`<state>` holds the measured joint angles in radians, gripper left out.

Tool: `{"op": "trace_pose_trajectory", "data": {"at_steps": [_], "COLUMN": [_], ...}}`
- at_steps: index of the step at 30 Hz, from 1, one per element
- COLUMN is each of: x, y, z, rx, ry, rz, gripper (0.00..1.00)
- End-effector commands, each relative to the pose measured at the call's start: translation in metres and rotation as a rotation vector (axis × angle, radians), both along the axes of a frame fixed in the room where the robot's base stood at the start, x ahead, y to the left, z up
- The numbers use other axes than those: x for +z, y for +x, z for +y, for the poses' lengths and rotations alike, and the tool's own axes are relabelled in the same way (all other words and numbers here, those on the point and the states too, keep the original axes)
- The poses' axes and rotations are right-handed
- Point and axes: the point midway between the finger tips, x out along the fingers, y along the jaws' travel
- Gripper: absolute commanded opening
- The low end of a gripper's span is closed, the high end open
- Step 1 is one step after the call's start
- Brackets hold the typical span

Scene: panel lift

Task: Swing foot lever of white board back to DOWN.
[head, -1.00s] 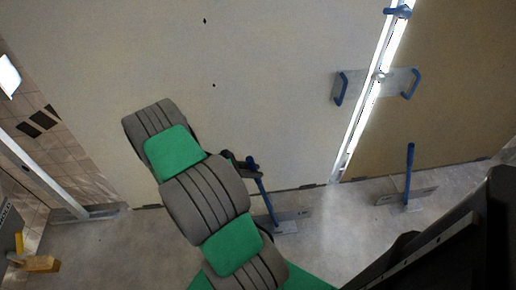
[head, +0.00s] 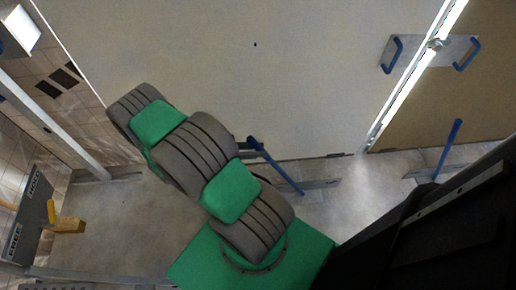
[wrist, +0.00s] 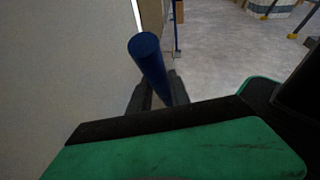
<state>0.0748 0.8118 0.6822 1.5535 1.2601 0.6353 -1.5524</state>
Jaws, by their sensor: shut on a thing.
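The white board (head: 190,50) fills the upper middle of the head view. Its foot lever (head: 275,166) is a blue bar at the board's lower edge, tilted, with its upper end at my gripper. In the wrist view the blue lever (wrist: 150,62) stands between the two dark fingers of my gripper (wrist: 157,92), which is shut on it. In the head view my gripper is mostly hidden behind my grey and green arm. The lever's metal foot plate (head: 318,185) lies on the floor, partly hidden.
A second blue lever (head: 447,148) stands at the brown board (head: 490,95) to the right. A plate with two blue handles (head: 390,55) spans the bright gap between boards. A grey sign with a yellow block (head: 68,224) is at lower left.

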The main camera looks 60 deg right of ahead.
Motion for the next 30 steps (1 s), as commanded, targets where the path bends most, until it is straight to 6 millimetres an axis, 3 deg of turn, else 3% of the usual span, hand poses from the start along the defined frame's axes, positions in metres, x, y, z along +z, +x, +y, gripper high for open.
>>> {"op": "trace_pose_trajectory", "data": {"at_steps": [8,17,30], "x": [-0.001,0.001,0.023], "y": [0.001,0.002,0.048], "z": [-0.001,0.0,0.053], "rx": [-0.004,-0.006,-0.002], "ry": [0.005,0.003,0.003], "rz": [-0.006,-0.006,-0.006], "gripper": [0.44,0.45,0.45]}}
